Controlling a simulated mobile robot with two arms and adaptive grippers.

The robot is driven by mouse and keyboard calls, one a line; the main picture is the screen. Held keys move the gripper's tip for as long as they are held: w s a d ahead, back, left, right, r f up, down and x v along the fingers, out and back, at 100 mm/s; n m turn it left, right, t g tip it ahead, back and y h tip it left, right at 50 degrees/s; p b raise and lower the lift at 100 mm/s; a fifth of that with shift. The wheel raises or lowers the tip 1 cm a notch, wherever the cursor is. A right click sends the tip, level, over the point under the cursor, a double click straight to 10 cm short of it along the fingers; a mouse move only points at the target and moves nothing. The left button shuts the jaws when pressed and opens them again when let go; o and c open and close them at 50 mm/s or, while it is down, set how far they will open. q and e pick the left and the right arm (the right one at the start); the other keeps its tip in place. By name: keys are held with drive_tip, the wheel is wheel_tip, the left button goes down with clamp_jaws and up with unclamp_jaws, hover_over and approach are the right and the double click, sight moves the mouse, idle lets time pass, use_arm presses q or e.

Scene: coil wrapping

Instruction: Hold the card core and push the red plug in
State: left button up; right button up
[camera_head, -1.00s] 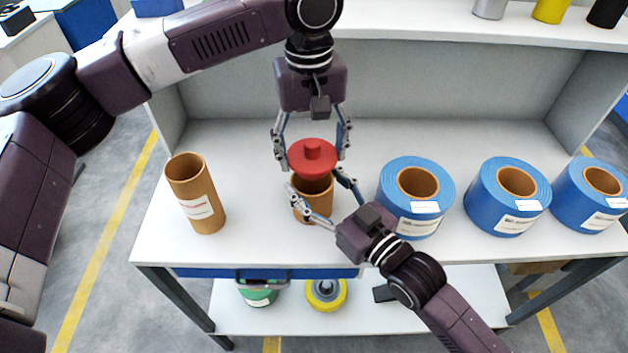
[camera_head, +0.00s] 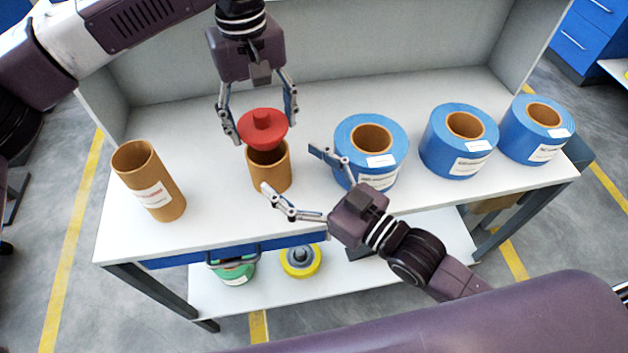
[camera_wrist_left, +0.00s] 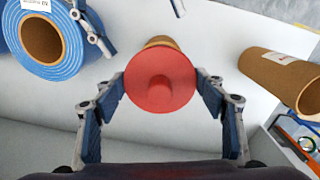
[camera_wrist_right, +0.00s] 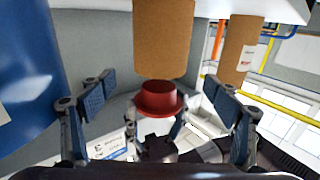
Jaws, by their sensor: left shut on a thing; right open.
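A short brown card core (camera_head: 270,175) stands upright on the bench. My left gripper (camera_head: 260,128) is shut on the red plug (camera_head: 263,122), by its wide disc, just over the core's mouth. Part of the dark opening shows below the disc. In the left wrist view the plug (camera_wrist_left: 160,80) hides most of the core. My right gripper (camera_head: 296,176) is open and empty, to the right of the core. In the right wrist view the core (camera_wrist_right: 163,40) appears upside down between its open fingers, with the plug (camera_wrist_right: 161,97) at its end. I cannot tell whether they touch.
A taller labelled card tube (camera_head: 150,185) stands at the left. Blue tape rolls stand at the right: one near my right gripper (camera_head: 345,135), another in the middle (camera_head: 435,140), one at the far right (camera_head: 520,115). A lower shelf (camera_head: 215,300) holds green and yellow items.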

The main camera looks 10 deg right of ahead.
sight(285, 174)
drive_tip(key=shift+o, duration=0.2)
drive_tip(key=v, duration=0.5)
drive_tip(key=shift+m, duration=0.8)
drive_tip(key=m, duration=0.3)
drive_tip(key=w+m, duration=0.1)
drive_tip(key=m, duration=0.2)
drive_tip(key=shift+w+d+r+m+h, duration=0.2)
drive_tip(key=shift+w+m+h, duration=0.1)
drive_tip(key=shift+h, duration=0.1)
drive_tip(key=a+r+m, duration=0.1)
drive_tip(key=m, duration=0.8)
drive_tip(key=w+a+r+m, duration=0.1)
drive_tip(key=m, duration=0.8)
drive_tip(key=w+a+r+m, duration=0.1)
drive_tip(key=m, duration=0.8)
drive_tip(key=shift+r+m+y, duration=0.3)
drive_tip(key=shift+r+y, duration=0.05)
drive_tip(key=shift+y, duration=0.05)
wheel_tip(285, 174, down, 7)
drive_tip(key=shift+a+r, duration=0.1)
drive_tip(key=shift+a, duration=0.05)
drive_tip(key=shift+s+f, duration=0.1)
drive_tip(key=shift+f, duration=0.5)
drive_tip(key=shift+w+a+r, duration=0.1)
drive_tip(key=shift+w+a, duration=0.2)
drive_tip(key=shift+w, duration=0.35)
drive_tip(key=shift+x, duration=3)
